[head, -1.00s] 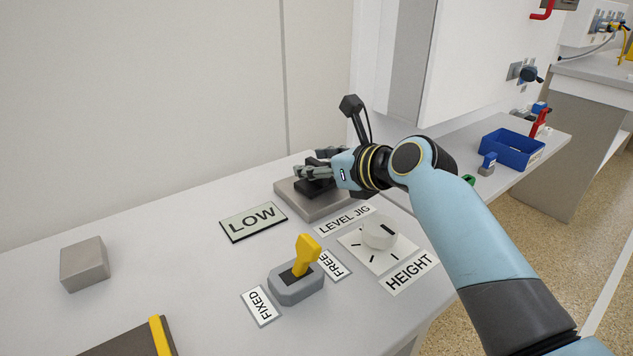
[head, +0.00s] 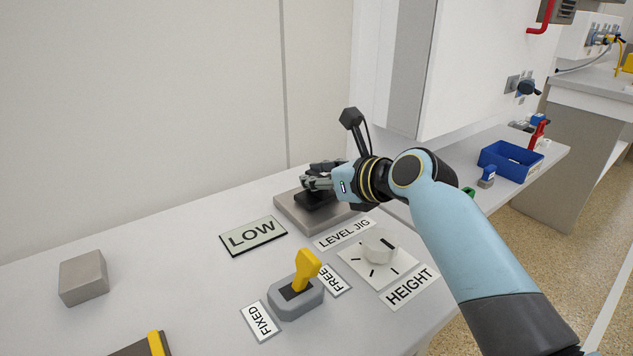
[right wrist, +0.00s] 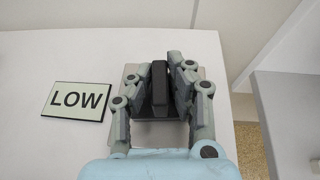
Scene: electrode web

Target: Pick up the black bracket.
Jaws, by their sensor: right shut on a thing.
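The black bracket (head: 312,201) is on the grey metal plate of the level jig (head: 292,213), near the back of the bench. My right gripper (head: 318,183) is shut on its upright part, fingers on both sides. In the right wrist view the bracket (right wrist: 159,88) stands between the finger pads of the right gripper (right wrist: 157,80), with its black base over the plate. I cannot tell whether the base touches the plate. My left gripper is not in view.
A LOW sign (head: 253,235) lies left of the jig. In front are a HEIGHT knob (head: 379,246) and a yellow lever (head: 306,272) between FIXED and FREE labels. A grey block (head: 83,277) sits at left. A blue bin (head: 510,161) stands at far right.

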